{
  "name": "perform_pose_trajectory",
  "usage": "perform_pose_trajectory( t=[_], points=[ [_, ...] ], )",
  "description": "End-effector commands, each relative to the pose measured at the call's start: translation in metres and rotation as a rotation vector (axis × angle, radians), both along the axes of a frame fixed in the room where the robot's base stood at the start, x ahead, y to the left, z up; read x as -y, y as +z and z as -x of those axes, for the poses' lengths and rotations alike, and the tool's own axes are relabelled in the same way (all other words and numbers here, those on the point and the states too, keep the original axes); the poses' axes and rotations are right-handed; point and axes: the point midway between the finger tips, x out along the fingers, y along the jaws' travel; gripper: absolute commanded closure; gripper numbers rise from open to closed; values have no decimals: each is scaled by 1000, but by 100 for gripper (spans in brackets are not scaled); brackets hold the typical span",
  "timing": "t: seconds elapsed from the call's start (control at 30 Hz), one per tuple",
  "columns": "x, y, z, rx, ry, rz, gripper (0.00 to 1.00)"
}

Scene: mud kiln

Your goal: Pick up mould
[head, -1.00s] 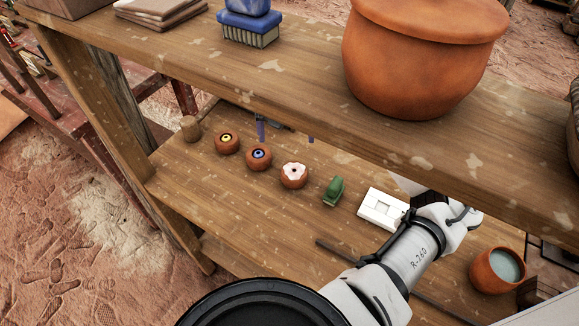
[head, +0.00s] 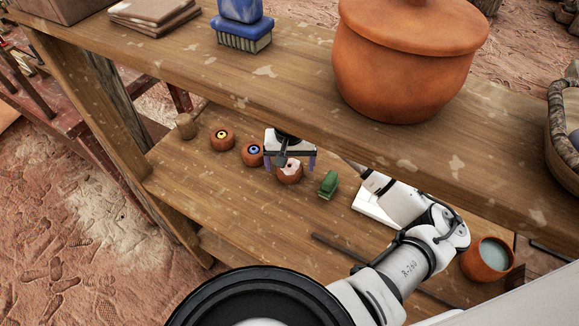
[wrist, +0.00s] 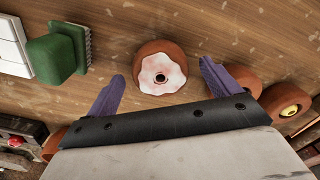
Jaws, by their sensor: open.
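A white slab, which may be the mould, lies on the lower shelf, partly hidden behind my arm in the head view (head: 366,203). It is cut off at the left edge of the wrist view (wrist: 12,46). My gripper (head: 290,165) is open, its purple fingers pointing down over a round clay pot (head: 289,178) with a white scalloped top. In the wrist view that pot (wrist: 165,50) shows between the two fingertips, with gaps on both sides. I cannot tell for certain which thing is the mould.
A green-backed brush (head: 328,183) stands between the white-topped pot and the slab. Clay pots with a blue centre (head: 252,154) and a yellow centre (head: 222,139) are to the left. The upper shelf board (head: 262,88) overhangs. A cup (head: 487,259) stands at right.

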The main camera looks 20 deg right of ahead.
Motion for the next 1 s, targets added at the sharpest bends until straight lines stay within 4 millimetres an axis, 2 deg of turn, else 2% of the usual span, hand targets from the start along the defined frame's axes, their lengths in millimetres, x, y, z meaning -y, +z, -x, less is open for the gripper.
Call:
perform_pose_trajectory(
  t=[0.17,0.4,0.87,1.0],
  points=[
    [-1,-17,0,-1,2,0,12],
    [-1,-19,0,0,2,-1,12],
    [-1,-19,0,0,2,0,72],
    [-1,-18,0,1,2,0,74]
  ],
)
